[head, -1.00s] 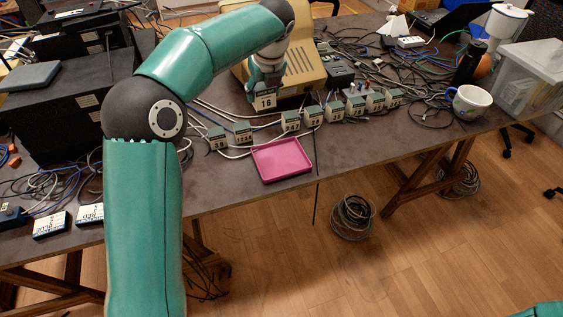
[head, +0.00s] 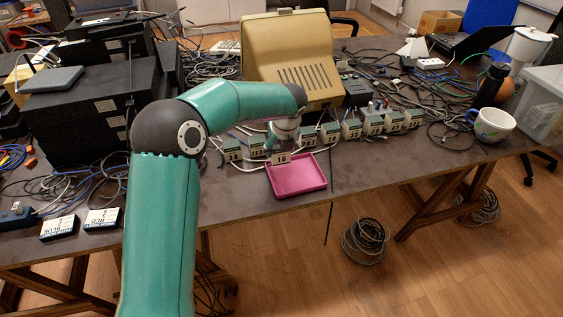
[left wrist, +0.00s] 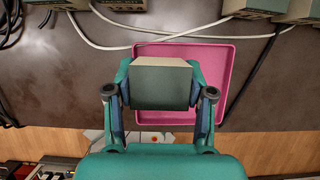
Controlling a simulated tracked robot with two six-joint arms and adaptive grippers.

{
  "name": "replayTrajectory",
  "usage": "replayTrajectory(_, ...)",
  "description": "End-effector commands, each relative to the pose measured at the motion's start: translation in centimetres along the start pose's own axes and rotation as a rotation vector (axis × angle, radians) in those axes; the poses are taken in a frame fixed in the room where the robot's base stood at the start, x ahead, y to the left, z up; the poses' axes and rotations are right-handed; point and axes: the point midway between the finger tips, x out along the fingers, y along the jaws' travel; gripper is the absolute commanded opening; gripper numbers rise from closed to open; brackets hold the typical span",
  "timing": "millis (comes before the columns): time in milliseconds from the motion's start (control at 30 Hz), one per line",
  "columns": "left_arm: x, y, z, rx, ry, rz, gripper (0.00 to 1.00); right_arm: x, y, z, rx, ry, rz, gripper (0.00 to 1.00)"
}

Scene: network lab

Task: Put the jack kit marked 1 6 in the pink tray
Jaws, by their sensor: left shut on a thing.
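The jack kit marked 16 (head: 282,158) is a small box with a cream label and a green-grey body. My left gripper (head: 283,145) is shut on it and holds it over the back left part of the pink tray (head: 312,183). In the left wrist view the kit (left wrist: 161,85) sits between the two fingers of the gripper (left wrist: 161,95), and the tray's pink floor (left wrist: 215,65) shows behind it. I cannot tell whether the kit touches the tray. The tray looks otherwise empty. My right gripper is not in view.
A row of similar marked kits (head: 352,129) stands behind the tray. White cables (head: 235,160) run just left of and behind the tray. The table's front edge is close to the tray.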

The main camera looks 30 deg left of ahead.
Motion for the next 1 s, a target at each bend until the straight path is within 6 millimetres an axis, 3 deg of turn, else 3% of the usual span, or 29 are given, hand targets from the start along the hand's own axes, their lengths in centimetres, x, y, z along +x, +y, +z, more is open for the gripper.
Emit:
replayTrajectory(233,3.9,0.0,-1.6,0.001,0.003,0.001,0.15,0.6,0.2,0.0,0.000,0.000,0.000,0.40)
replayTrajectory(600,4.4,0.1,-1.8,-0.001,0.001,0.000,0.15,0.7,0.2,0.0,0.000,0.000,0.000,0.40)
replayTrajectory(633,4.4,0.1,-1.8,0.000,0.002,0.001,0.58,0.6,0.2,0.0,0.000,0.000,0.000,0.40)
replayTrajectory(700,4.3,0.1,-1.8,-0.001,0.002,0.001,0.70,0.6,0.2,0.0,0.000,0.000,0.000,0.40)
replayTrajectory(767,4.3,0.1,-1.8,-0.001,0.002,0.001,0.79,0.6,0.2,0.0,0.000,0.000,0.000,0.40)
replayTrajectory(1000,4.3,0.1,-1.8,-0.001,0.001,0.000,0.79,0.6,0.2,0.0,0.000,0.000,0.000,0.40)
